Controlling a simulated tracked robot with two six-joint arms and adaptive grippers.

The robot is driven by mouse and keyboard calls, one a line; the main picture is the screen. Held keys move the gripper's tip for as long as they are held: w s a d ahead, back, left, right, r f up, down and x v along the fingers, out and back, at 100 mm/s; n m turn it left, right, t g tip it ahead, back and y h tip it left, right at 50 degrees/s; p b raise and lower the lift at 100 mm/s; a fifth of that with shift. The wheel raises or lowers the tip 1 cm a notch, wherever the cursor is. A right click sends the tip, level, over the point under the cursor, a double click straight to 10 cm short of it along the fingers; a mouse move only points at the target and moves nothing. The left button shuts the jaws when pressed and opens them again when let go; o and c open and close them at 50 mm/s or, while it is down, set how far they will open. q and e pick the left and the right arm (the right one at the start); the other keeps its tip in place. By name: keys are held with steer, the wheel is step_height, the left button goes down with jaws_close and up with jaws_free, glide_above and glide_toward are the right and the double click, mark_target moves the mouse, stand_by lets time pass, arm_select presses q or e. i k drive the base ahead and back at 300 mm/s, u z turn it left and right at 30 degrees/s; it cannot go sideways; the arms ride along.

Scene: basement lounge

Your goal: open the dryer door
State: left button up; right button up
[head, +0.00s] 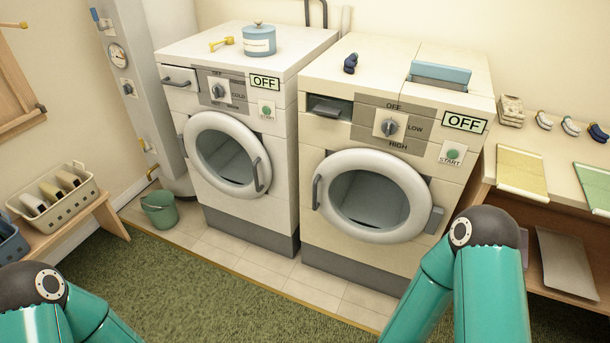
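The dryer (462,226) is the right cream machine, with a dial marked OFF, LOW and HIGH, a green START button (453,154) and an OFF sign. Its round door (409,171) looks shut, with a pale ring around dark glass. A grey upright door handle (316,192) is on the ring's left side, and a grey hinge block (435,219) is on the right. Only teal and black links of my two arms show, at the bottom left and bottom right. Both grippers are outside the picture.
A washer (245,206) stands left of the dryer, its round door looking shut. A green bucket (160,211) is on the tiles beside it. A shelf unit (566,207) with cloths and small items stands right of the dryer. The green carpet in front is clear.

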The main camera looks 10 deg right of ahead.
mark_target(422, 216)
steer(key=i, duration=0.95)
